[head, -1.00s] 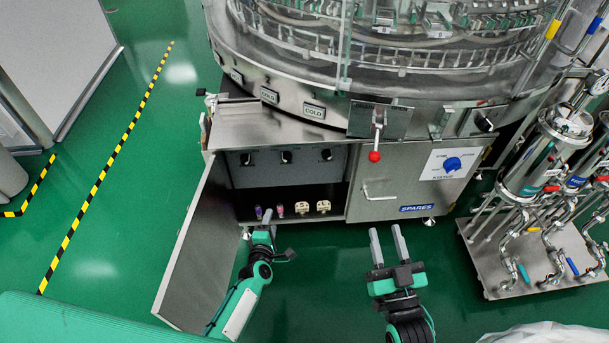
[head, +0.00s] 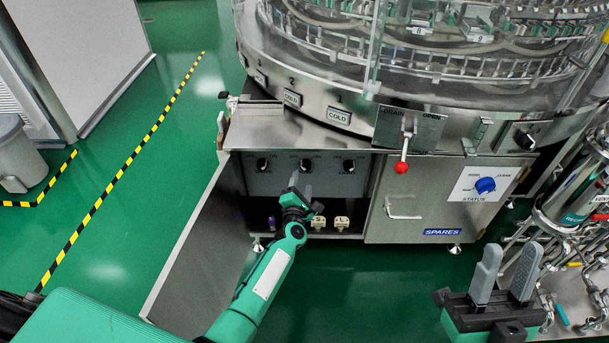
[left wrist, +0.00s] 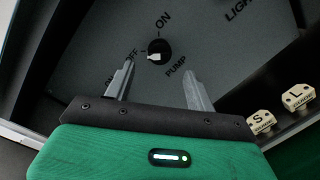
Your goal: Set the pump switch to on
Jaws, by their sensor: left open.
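The pump switch (head: 305,165) is a black knob, the middle one of three on the grey panel inside the open cabinet. In the left wrist view the pump switch (left wrist: 158,51) has a white pointer turned toward the OFF label on the left; ON is printed above it and PUMP below. My left gripper (head: 299,188) is inside the cabinet opening, just below the knob in the head view. In the left wrist view my left gripper (left wrist: 159,72) is open and empty, its fingers pointing toward the knob, not around it. My right gripper (head: 504,272) is open and empty at the lower right.
The cabinet door (head: 195,240) stands open on the left. Other knobs sit left (head: 262,164) and right (head: 349,166) of the pump switch. Small parts marked S (left wrist: 260,122) and L (left wrist: 298,97) stand on the shelf below. A red-knobbed drain lever (head: 402,166) hangs outside at right.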

